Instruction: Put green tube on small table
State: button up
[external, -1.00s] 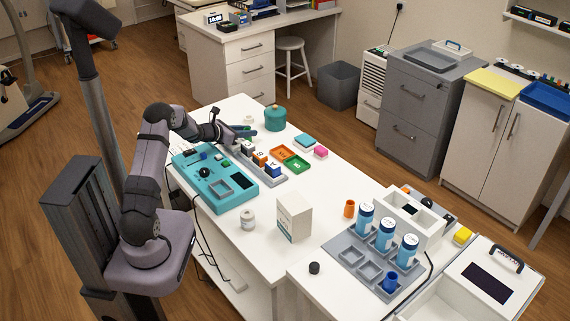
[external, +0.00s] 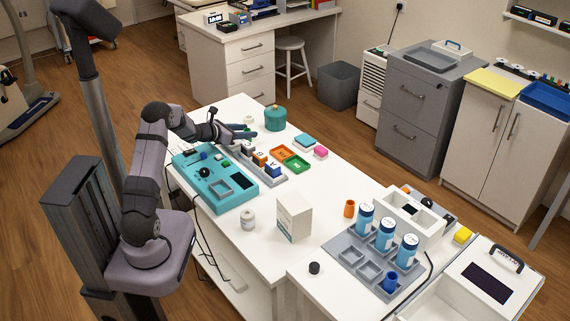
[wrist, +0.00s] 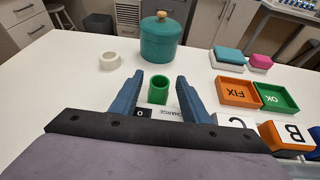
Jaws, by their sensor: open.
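The green tube (wrist: 158,90) stands upright and open-topped between the two blue fingers of my gripper (wrist: 160,82) in the wrist view. The fingers are spread, with a visible space on each side of the tube. In the external view my gripper (external: 246,132) is low over the far left part of the white table; the tube cannot be made out clearly there. A second white table surface (external: 302,283) adjoins the long one at the front right and may be the small table; I cannot tell for sure.
A teal lidded pot (wrist: 163,38) and a white ring (wrist: 110,61) stand beyond the tube. Orange (wrist: 238,92) and green (wrist: 277,97) trays and lettered blocks (wrist: 291,134) lie to the right. A white box (external: 294,216) and a grey rack (external: 345,252) with blue bottles are farther along.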

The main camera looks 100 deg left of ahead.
jog(key=shift+o, duration=0.5)
jog(key=b+v, duration=0.1)
jog(key=v, duration=1)
jog(key=shift+t+h, duration=0.3)
jog(key=shift+h, duration=0.1)
jog(key=x, duration=0.3)
jog(key=p+x, duration=0.1)
jog(key=shift+s+a, duration=0.15)
jog(key=shift+a, duration=0.4)
jog(key=shift+p+x, duration=0.95)
jog(key=shift+x, duration=2.9)
jog(key=shift+d+f, duration=0.1)
jog(key=shift+c, duration=0.7)
grip_shut()
